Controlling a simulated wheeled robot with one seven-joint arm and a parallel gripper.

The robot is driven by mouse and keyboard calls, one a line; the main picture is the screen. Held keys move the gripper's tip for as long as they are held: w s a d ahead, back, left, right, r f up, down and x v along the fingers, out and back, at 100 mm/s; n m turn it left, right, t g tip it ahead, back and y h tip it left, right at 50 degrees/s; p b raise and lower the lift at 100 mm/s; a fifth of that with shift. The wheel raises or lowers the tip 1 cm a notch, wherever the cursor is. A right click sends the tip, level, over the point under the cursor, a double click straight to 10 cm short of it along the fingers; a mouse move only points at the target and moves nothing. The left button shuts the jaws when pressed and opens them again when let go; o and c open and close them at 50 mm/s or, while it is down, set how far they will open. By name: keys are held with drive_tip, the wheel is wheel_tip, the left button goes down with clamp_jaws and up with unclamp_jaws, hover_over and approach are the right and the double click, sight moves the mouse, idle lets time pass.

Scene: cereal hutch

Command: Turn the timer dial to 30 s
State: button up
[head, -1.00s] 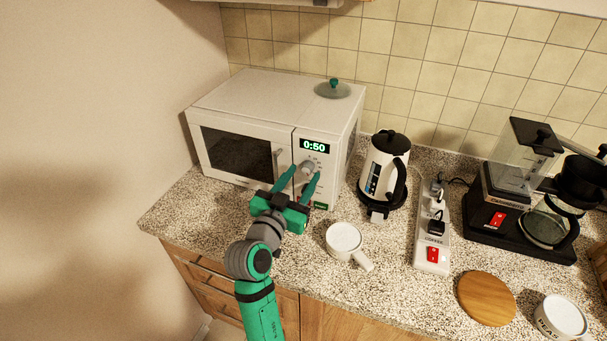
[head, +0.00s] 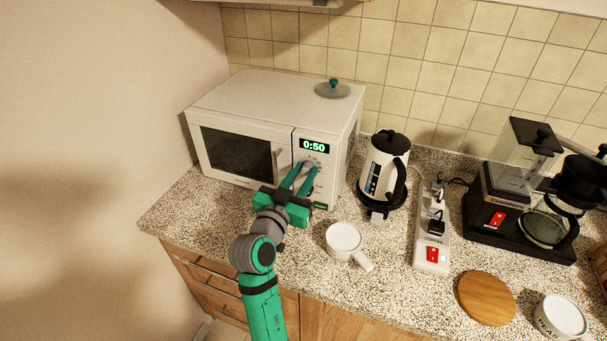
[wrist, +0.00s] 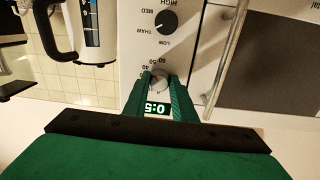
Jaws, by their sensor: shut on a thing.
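The white microwave (head: 260,98) stands at the back left of the counter. Its green display (head: 314,146) reads 0:50. The timer dial (wrist: 158,83) is a small grey knob ringed by numbers, just beside the display in the wrist view, where everything appears upside down. My gripper (wrist: 160,80) is shut on the timer dial, one green finger on each side. In the head view my gripper (head: 308,168) reaches the control panel and its fingers mostly cover the dial. The dial's pointer cannot be read clearly.
A black power knob (wrist: 166,22) marked THAW, LOW, MED, HIGH and the door handle (wrist: 226,55) are close to my fingers. A kettle (head: 388,160) stands right of the microwave. A white mug (head: 344,238) is in front. A glass lid (head: 333,90) lies on top.

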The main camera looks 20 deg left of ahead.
drive_tip(key=n, duration=0.6)
drive_tip(key=shift+d, duration=0.1)
drive_tip(key=n, duration=0.5)
drive_tip(key=shift+f+n, duration=0.1)
drive_tip(key=shift+n, duration=0.3)
idle(0.3)
drive_tip(key=o, duration=1)
drive_tip(key=shift+o, duration=0.2)
drive_tip(key=shift+s, duration=0.1)
drive_tip(key=s, duration=1)
drive_tip(key=shift+s+a+f, duration=0.15)
drive_tip(key=shift+s+a, duration=0.15)
